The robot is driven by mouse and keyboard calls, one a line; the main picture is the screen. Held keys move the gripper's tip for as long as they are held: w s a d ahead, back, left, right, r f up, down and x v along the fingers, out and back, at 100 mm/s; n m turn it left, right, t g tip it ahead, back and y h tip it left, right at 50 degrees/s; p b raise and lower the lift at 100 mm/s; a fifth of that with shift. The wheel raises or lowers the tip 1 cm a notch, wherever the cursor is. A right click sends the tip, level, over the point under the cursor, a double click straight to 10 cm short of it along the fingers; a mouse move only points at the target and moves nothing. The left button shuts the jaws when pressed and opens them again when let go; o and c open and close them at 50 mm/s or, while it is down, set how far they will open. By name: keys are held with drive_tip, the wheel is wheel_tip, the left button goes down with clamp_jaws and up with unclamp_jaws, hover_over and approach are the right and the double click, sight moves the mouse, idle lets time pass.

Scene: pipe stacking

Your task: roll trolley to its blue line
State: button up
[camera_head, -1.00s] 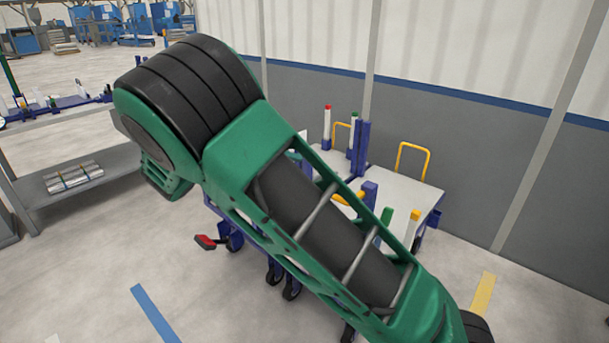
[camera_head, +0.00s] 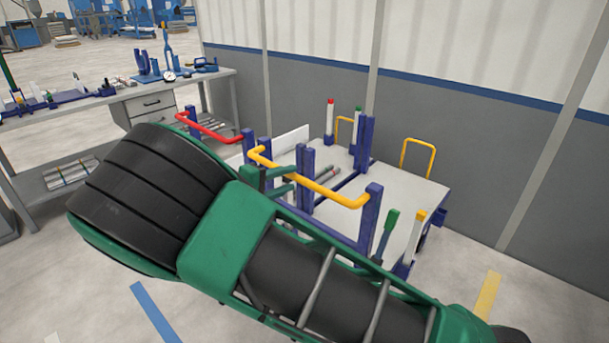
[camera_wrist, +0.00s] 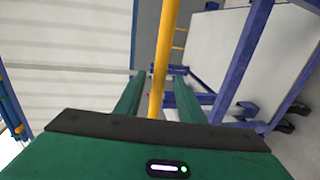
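The trolley has a pale grey deck (camera_head: 405,190), blue posts and a yellow push handle (camera_head: 318,188) on its near side. My gripper (camera_head: 283,180) is at the left part of this handle, partly hidden by my arm. In the wrist view the yellow handle bar (camera_wrist: 160,70) runs between the two green fingers (camera_wrist: 160,100), with gaps on both sides, so the gripper is open around it. The blue line (camera_head: 155,311) is on the floor at lower left, apart from the trolley. My arm hides the trolley's near lower side and most wheels.
A red handle (camera_head: 210,128) on blue posts stands left of the yellow one. A workbench (camera_head: 150,103) with tools is at the left. A grey wall (camera_head: 480,150) is close behind the trolley. A yellow floor line (camera_head: 486,298) is at right. The floor around the blue line looks clear.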

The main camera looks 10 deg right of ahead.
drive_tip(key=x, duration=0.7)
drive_tip(key=shift+d, duration=0.15)
drive_tip(key=shift+w, duration=0.1)
clamp_jaws()
drive_tip(key=shift+f, duration=0.1)
idle(1.0)
